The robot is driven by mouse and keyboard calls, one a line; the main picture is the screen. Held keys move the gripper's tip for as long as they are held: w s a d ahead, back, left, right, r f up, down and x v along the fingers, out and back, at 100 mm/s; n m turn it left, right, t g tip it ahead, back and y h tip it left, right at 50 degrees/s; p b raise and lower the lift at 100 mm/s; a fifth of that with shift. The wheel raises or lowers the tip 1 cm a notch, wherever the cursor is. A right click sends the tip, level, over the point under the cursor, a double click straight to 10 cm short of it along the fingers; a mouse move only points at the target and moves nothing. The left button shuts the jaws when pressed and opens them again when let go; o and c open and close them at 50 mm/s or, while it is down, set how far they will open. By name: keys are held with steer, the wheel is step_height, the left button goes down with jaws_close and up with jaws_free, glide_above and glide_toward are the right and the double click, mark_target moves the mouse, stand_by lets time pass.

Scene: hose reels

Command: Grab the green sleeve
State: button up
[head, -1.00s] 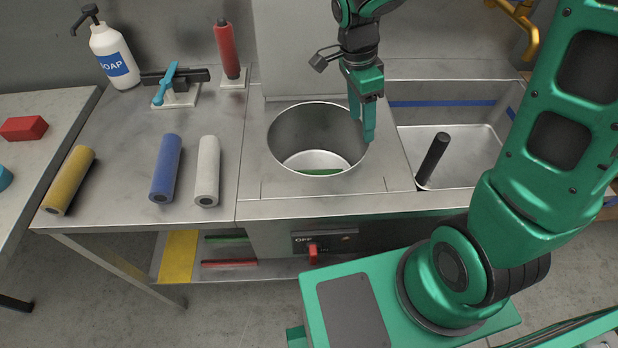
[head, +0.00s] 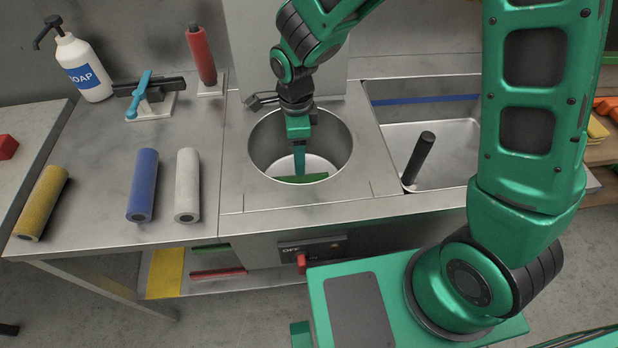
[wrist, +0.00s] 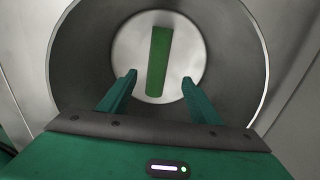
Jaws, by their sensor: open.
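The green sleeve (head: 303,178) lies in the bottom of a round metal pot (head: 342,140) set into the counter; in the head view the pot's near wall hides part of it. In the wrist view the sleeve (wrist: 158,62) is a long green piece on the pale pot floor, ahead of the fingers and between their lines. My gripper (head: 299,172) points down into the pot. In the wrist view my gripper (wrist: 160,88) is open and empty, its two fingers apart, with the sleeve beyond the tips.
The pot wall (wrist: 75,60) surrounds the fingers. Yellow (head: 42,203), blue (head: 143,185) and white (head: 187,186) rolls lie on the counter at left. A sink (head: 455,140) with a dark upright handle (head: 418,158) is at right. A red cylinder (head: 201,54) stands behind.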

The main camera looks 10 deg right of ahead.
glide_above(300, 177)
step_height(300, 177, down, 5)
steer(key=shift+w+a+f, duration=0.1)
steer(key=shift+s+f, duration=0.2)
steer(key=shift+f, duration=2.45)
steer(key=c, duration=1.1)
